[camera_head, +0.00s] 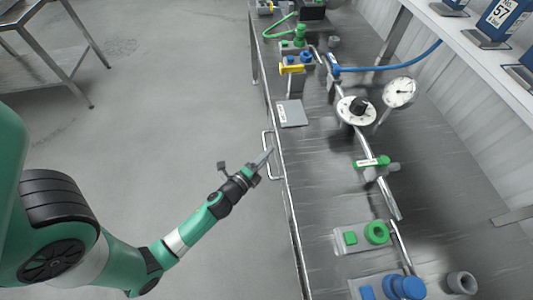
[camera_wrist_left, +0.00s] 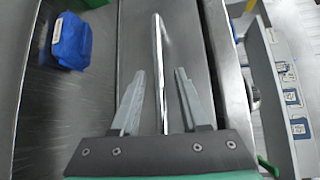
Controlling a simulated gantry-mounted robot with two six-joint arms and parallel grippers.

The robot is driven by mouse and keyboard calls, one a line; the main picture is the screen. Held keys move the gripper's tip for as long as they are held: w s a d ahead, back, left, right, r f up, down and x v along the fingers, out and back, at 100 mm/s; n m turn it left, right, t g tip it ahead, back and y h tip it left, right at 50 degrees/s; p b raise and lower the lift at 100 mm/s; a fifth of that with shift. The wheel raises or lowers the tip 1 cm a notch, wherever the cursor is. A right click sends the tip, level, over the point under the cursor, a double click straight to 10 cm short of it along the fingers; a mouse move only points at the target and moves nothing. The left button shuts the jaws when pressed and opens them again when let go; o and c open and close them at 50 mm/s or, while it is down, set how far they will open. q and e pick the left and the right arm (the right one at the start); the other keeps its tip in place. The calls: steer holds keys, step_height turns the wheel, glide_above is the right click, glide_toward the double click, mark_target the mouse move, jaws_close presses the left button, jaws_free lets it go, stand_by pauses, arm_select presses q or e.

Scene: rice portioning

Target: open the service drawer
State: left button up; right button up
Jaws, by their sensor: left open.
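The drawer handle (camera_head: 265,139) is a thin metal bar on the front edge of the steel counter. In the left wrist view the handle (camera_wrist_left: 157,35) runs lengthwise between the two open grey fingers of my left gripper (camera_wrist_left: 159,72), with a gap on each side. The drawer front (camera_wrist_left: 136,35) shows behind the bar and looks flush with the counter. The handle's lower end is hidden by the gripper's palm in that view. My right gripper is not in view.
The steel counter (camera_head: 325,205) carries a grey plate (camera_head: 291,113), a dial gauge (camera_head: 400,92), pipes, and green and blue fittings. A blue block (camera_wrist_left: 71,42) shows in the left wrist view. The floor (camera_head: 170,100) left of the counter is clear, with a metal table beyond.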

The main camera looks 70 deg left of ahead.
arm_select(q)
jaws_close()
stand_by(1.4)
